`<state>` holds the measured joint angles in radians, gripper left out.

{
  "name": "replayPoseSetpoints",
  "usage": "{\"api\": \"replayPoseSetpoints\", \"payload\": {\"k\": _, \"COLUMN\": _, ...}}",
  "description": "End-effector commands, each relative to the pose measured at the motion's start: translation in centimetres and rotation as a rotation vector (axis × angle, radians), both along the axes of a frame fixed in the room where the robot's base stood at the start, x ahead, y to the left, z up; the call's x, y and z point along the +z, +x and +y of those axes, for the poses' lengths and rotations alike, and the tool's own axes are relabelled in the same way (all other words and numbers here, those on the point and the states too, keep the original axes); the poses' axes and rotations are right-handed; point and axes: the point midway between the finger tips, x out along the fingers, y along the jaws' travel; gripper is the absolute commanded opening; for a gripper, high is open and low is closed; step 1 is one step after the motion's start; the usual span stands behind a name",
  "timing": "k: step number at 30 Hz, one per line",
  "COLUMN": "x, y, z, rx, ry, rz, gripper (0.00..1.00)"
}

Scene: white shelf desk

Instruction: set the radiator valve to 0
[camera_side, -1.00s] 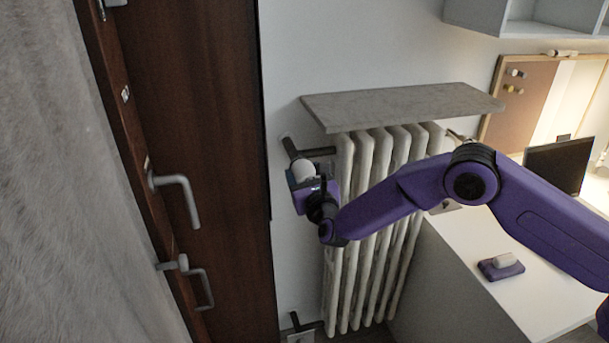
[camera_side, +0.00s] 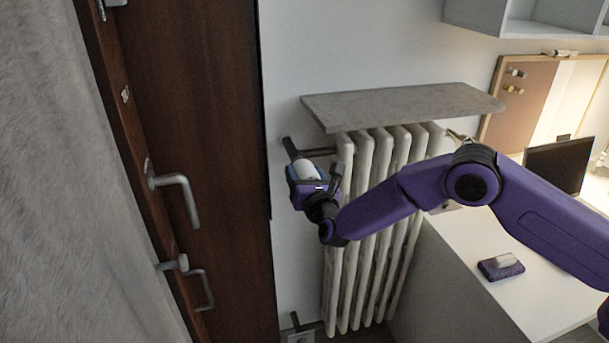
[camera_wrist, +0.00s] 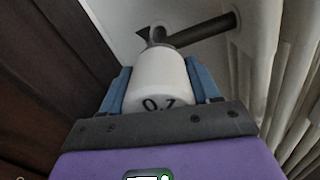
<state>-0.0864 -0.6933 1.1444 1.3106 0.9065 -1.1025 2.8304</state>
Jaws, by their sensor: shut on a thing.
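The radiator valve (camera_wrist: 161,78) is a white knob with dark digits on its rim, on a dark pipe at the radiator's upper left. In the wrist view the digits 0 and 1 face the camera. My gripper (camera_wrist: 160,92) has one blue finger on each side of the knob and is shut on it. In the side view the white valve (camera_side: 303,168) shows just above my gripper (camera_side: 306,180), partly hidden by it.
The ribbed white radiator (camera_side: 372,230) stands right of the valve under a grey shelf (camera_side: 400,103). A brown door (camera_side: 200,150) with metal handles is at the left. A white desk (camera_side: 520,290) with a purple-based eraser-like object (camera_side: 501,267) is at the right.

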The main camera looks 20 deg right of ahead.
Motion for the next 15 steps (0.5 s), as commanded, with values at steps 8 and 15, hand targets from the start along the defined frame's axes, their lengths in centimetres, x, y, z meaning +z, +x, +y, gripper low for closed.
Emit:
{"api": "replayPoseSetpoints", "payload": {"k": 8, "x": 0.10, "y": -0.01, "z": 0.04, "rx": 0.000, "ry": 0.004, "rz": -0.002, "gripper": 0.86}}
{"api": "replayPoseSetpoints", "payload": {"k": 15, "x": 0.05, "y": -0.02, "z": 0.02, "rx": 0.000, "ry": 0.001, "rz": -0.001, "gripper": 0.86}}
